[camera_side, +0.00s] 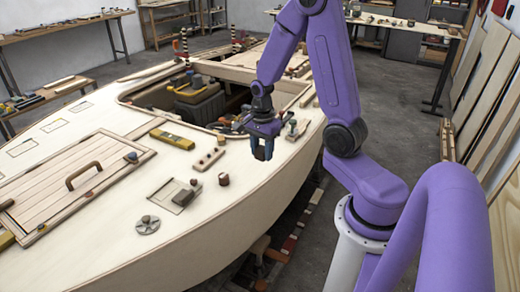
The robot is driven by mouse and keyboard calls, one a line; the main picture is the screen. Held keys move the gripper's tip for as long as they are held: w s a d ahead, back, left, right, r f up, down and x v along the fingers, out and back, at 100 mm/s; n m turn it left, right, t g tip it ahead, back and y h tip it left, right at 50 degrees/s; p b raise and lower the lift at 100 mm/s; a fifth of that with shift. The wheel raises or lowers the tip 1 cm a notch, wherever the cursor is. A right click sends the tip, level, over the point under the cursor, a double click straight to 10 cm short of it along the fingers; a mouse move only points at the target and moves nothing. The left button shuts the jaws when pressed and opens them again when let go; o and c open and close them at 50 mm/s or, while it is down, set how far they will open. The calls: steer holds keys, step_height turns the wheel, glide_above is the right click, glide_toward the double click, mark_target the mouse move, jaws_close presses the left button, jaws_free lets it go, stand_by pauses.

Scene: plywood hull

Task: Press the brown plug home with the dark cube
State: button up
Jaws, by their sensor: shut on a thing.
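My gripper (263,152) hangs over the right part of the pale plywood deck, fingers pointing down. It is shut on a small dark thing, which seems to be the dark cube; the fingers cover most of it. A short brown plug (223,179) stands upright on the deck, below and to the left of my gripper, apart from it. How deep the plug sits cannot be told from this view.
A wooden block with dark spots (207,159) lies left of my gripper. A square plate (173,195) with small brown pieces and a round metal fitting (146,225) lie further left. A yellow level (172,139) and a handled hatch (75,180) are beyond. An open cockpit lies behind the gripper.

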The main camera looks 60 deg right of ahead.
steer(key=o, duration=0.3)
steer(key=shift+c, duration=0.9)
steer(key=w+d+f, duration=0.1)
steer(key=w+d, duration=0.3)
steer(key=w, duration=1)
glide_above(216, 149)
step_height(216, 149, down, 3)
steer(key=shift+f, duration=2.9)
